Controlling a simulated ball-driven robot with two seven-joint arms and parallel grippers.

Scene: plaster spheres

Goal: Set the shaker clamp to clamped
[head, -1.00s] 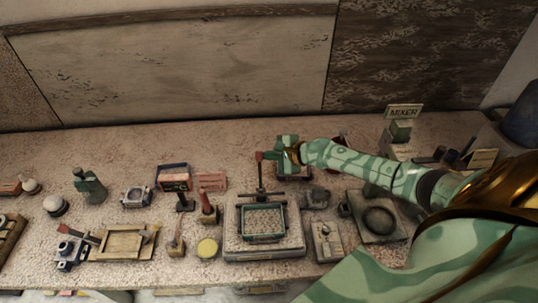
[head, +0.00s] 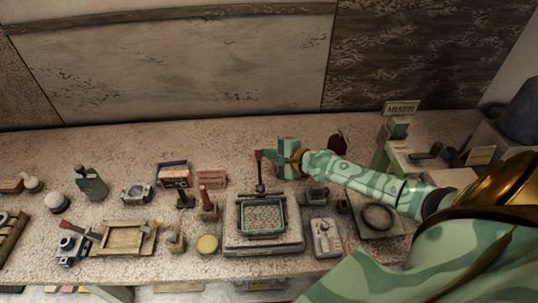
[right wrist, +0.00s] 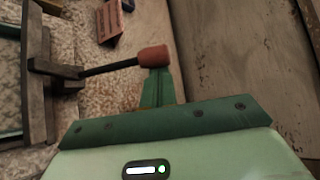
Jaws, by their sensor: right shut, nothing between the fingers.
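The shaker (head: 290,245) stands on the bench's front middle, a pale base carrying a green-rimmed tray (head: 263,219). Its clamp lever (head: 260,178) rises from the tray's back side and ends in a red knob (head: 258,155). My right gripper (head: 270,156) is shut and empty, just right of the knob. In the right wrist view the red knob (right wrist: 152,57) lies right at the fingertips (right wrist: 156,75) and overlaps them; I cannot tell whether they touch. The dark lever rod (right wrist: 108,67) runs left to the clamp frame. My left gripper is not in view.
Stamps and small boxes (head: 173,174) stand left of the shaker. A round yellow lid (head: 208,244) lies at its left. A device with a dark ring (head: 378,217) and the mixer (head: 396,130) stand to the right. The bench behind the shaker is mostly clear.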

